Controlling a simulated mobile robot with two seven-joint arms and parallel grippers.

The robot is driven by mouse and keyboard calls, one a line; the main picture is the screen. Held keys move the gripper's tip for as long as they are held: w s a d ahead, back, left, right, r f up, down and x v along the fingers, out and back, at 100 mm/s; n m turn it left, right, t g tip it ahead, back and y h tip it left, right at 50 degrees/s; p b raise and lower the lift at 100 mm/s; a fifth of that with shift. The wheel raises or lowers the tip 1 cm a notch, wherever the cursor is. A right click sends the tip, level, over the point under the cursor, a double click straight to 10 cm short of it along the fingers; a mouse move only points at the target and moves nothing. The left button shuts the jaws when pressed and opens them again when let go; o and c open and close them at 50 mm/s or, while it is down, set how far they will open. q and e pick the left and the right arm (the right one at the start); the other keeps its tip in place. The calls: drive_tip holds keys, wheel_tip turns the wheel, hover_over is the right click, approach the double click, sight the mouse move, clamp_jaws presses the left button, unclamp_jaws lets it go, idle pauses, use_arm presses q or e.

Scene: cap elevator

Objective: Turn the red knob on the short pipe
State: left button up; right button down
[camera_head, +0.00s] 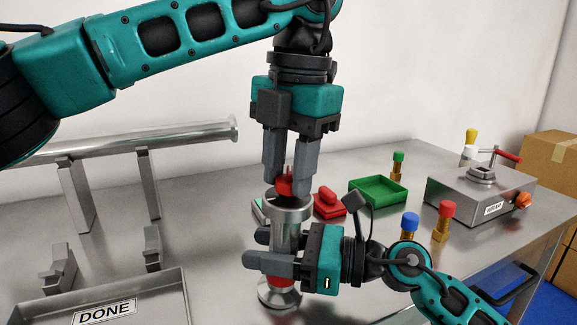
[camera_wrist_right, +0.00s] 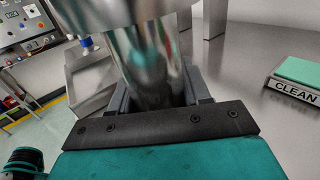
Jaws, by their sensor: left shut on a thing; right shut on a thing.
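The short pipe (camera_head: 288,228) is a shiny metal tube that stands upright on the steel table, with a flange at each end and a red part near its bottom. The red knob (camera_head: 285,183) sits on its top end. My left gripper (camera_head: 286,190) points straight down from above and is shut on the red knob, which its fingers partly cover. My right gripper (camera_head: 256,250) reaches in level from the right and is shut around the pipe's lower body. In the right wrist view the pipe (camera_wrist_right: 145,60) stands between the fingers; the knob is not seen there.
A long pipe (camera_head: 130,143) rests on stands at the left, behind a DONE tray (camera_head: 150,300). Behind the pipe are a red block (camera_head: 328,205) and a green tray (camera_head: 378,193). Blue-topped (camera_head: 409,225) and red-topped (camera_head: 445,220) pieces stand right, before a WRAP box (camera_head: 460,195).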

drive_tip(key=shift+f, duration=0.45)
use_arm(q)
drive_tip(key=o, duration=1)
drive_tip(key=shift+o, duration=0.2)
drive_tip(key=shift+r, duration=0.1)
wheel_tip(320, 180, up, 12)
drive_tip(key=d, duration=0.1)
drive_tip(key=shift+s, duration=0.15)
use_arm(e)
drive_tip(key=c, duration=0.9)
unclamp_jaws()
drive_tip(key=shift+o, duration=1.3)
drive_tip(key=shift+w+r, duration=0.1)
drive_tip(key=shift+o, duration=1)
drive_tip(key=shift+r, duration=0.2)
